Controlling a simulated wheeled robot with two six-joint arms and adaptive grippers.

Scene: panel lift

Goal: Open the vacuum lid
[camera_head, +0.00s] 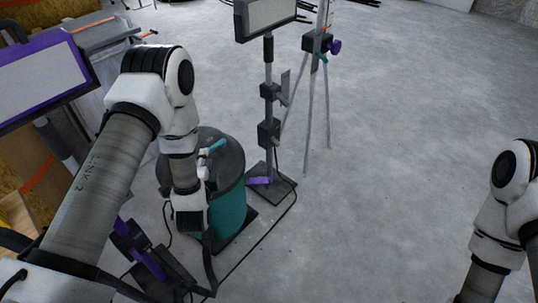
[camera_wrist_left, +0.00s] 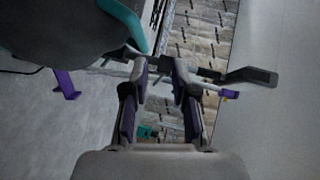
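The vacuum (camera_head: 228,205) stands on the floor left of centre in the head view, a teal drum with a dark round lid (camera_head: 228,153). My left arm crosses in front and hides part of its lid and left side. In the left wrist view the dark lid (camera_wrist_left: 60,32) and a teal edge of the drum show at upper left. My left gripper (camera_wrist_left: 160,72) has its two fingers apart with nothing clearly held between them, beside the vacuum. In the head view its fingers cannot be made out. My right arm shows at the right edge, but its gripper is out of frame.
A lamp stand (camera_head: 268,130) with a dark base stands right behind the vacuum, and a tripod (camera_head: 322,80) farther back. A purple-framed panel (camera_head: 45,80) is at left. A cable (camera_head: 262,240) lies on the floor. The floor at centre right is clear.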

